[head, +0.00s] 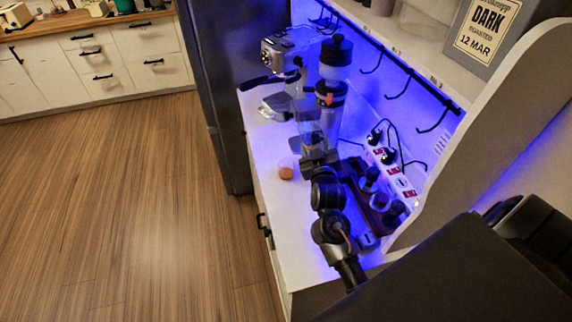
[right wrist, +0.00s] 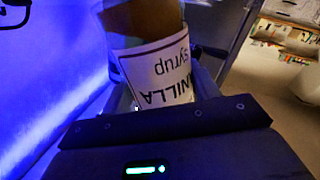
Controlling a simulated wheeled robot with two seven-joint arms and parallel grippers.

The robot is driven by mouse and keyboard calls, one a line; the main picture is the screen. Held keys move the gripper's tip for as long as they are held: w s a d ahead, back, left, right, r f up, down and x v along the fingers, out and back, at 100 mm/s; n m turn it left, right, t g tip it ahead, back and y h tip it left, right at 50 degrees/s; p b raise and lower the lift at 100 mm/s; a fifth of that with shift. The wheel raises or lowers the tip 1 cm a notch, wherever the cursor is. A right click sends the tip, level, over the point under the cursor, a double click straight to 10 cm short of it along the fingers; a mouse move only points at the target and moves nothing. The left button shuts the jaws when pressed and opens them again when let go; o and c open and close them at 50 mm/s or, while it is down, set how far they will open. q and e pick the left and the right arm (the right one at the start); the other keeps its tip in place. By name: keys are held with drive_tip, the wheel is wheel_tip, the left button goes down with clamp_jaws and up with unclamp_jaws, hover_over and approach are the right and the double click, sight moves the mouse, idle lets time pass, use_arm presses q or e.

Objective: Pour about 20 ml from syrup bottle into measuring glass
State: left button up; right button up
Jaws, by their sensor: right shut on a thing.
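My right gripper (head: 318,158) is over the white counter, in front of the grinder. In the right wrist view it is shut on the syrup bottle (right wrist: 165,75), brown with a white label reading vanilla syrup. The label's letters are upside down in that view. In the head view the bottle is hard to make out against the grinder and espresso machine. I cannot pick out the measuring glass with certainty. A small round orange-brown thing (head: 286,173) is on the counter, left of the gripper; I cannot tell what it is. My left gripper is not in view.
The espresso machine (head: 287,52) and a tall black-topped grinder (head: 335,52) stand behind the gripper. A dark tray (head: 358,184) with coffee tools lies to its right, beside power sockets (head: 405,184). Hooks line the wall. The counter's front left strip is mostly clear.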

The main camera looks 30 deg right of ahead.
drive_tip(key=shift+m, duration=1)
drive_tip(key=shift+r+m, duration=0.65)
drive_tip(key=shift+m, duration=0.45)
